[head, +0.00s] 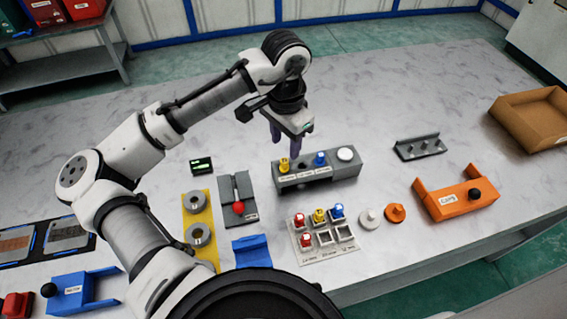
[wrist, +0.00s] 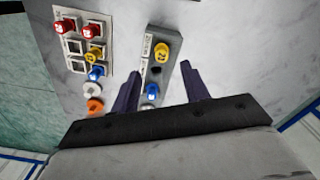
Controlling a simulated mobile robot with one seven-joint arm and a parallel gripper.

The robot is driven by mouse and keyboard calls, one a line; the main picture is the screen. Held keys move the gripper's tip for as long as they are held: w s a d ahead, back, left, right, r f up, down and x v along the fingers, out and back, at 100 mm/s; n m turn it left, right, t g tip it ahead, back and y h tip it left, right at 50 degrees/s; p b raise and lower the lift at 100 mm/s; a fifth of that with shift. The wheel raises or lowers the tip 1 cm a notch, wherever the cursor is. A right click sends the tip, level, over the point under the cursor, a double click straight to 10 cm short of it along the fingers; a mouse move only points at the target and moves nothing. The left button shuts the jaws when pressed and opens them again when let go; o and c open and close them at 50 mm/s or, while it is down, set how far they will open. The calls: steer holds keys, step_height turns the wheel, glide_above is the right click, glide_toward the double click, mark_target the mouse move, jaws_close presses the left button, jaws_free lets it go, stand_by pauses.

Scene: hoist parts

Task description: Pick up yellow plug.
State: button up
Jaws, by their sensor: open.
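There are two yellow plugs. One yellow plug (head: 284,164) stands upright at the left end of a grey block (head: 318,178) and also shows in the wrist view (wrist: 160,53). The other yellow plug (head: 319,216) sits in the back row of a white tray (head: 311,257); it also shows in the wrist view (wrist: 94,56). My gripper (head: 291,138) is open and empty, fingers down, above and behind the grey block. In the wrist view, the block's yellow plug appears between my fingertips (wrist: 160,70), apart from them.
A blue plug (head: 320,159) and a white knob (head: 345,154) share the block. Red plugs (head: 299,220) and another blue plug (head: 337,212) stand in the tray. An orange holder (head: 455,204) is to the right. The table behind the block is bare.

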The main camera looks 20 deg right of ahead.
mark_target(284, 160)
steer(key=shift+w+f+p, duration=0.1)
steer(key=shift+f+p, duration=0.8)
steer(key=shift+f, duration=2.8)
jaws_close()
